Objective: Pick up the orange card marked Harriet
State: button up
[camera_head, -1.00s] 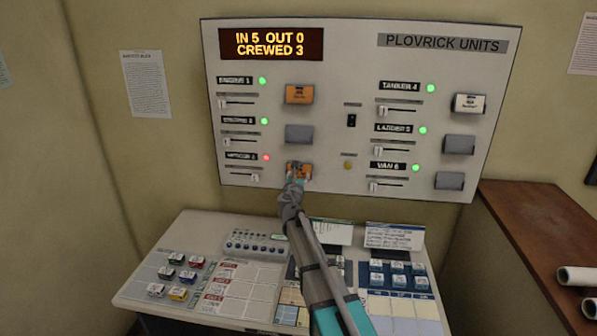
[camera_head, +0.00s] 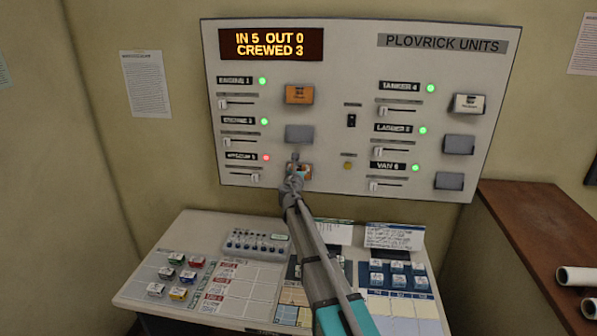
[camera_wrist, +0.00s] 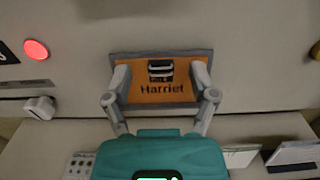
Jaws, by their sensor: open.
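The orange card marked Harriet (camera_wrist: 162,96) sits in a grey holder (camera_wrist: 160,55) on the wall panel, at the lowest place of the panel's left column. In the head view the card (camera_head: 304,171) is partly covered by my arm. My gripper (camera_wrist: 160,80) is open in front of the card, with one finger over its left side and one over its right side. I cannot tell whether the fingers touch the card. A small dark-and-white emblem shows above the name.
Another orange card (camera_head: 299,94) is at the top of the same column, with an empty grey holder (camera_head: 298,134) between. A red lamp (camera_wrist: 36,50) and a white slider knob (camera_wrist: 40,108) are left of the card. The sloped desk (camera_head: 200,222) lies below.

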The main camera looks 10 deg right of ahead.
dwell(0.4)
jog(key=c, duration=0.9)
jog(key=shift+o, duration=0.2)
jog(key=shift+r, duration=0.15)
jog(key=s+d+r+p, duration=0.1)
jog(key=s+r+p, duration=1.1)
jog(key=s+p, duration=0.1)
jog(key=shift+s+r, duration=0.35)
jog(key=shift+s, duration=0.2)
jog(key=shift+d, duration=0.1)
